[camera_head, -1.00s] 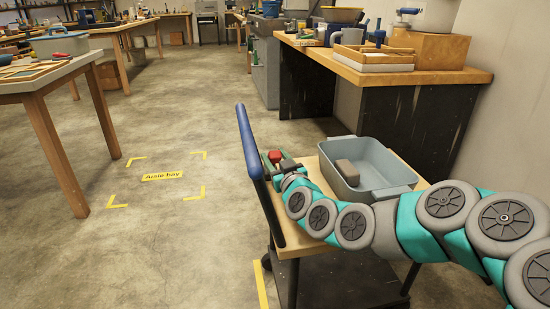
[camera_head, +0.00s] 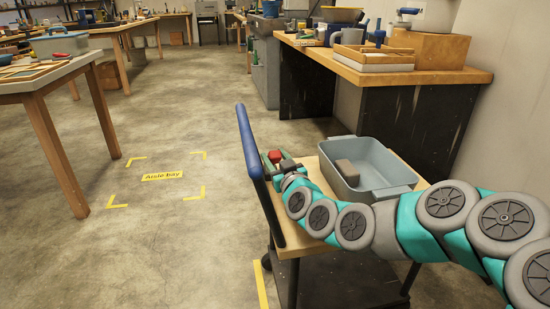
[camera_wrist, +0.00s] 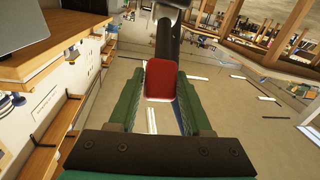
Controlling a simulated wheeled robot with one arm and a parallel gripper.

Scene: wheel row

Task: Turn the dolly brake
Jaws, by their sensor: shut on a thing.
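The dolly (camera_head: 312,246) has a wooden top, a black lower deck and a blue push handle (camera_head: 246,140) on its left. The red-ended brake lever (camera_head: 275,156) shows beside the handle at the top's far left corner. In the wrist view, the red grip (camera_wrist: 160,78) sits between the green fingers, with a dark bar running up beyond it. My gripper (camera_head: 285,163) is shut on this red grip. My wrist partly hides the lever's lower end in the head view.
A grey-blue bin (camera_head: 385,172) with a brown block (camera_head: 347,173) stands on the dolly, close to my arm. A workbench (camera_head: 400,68) is behind on the right. A floor bay marked "Aisle bay" (camera_head: 162,176) is clear on the left, before another table (camera_head: 50,88).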

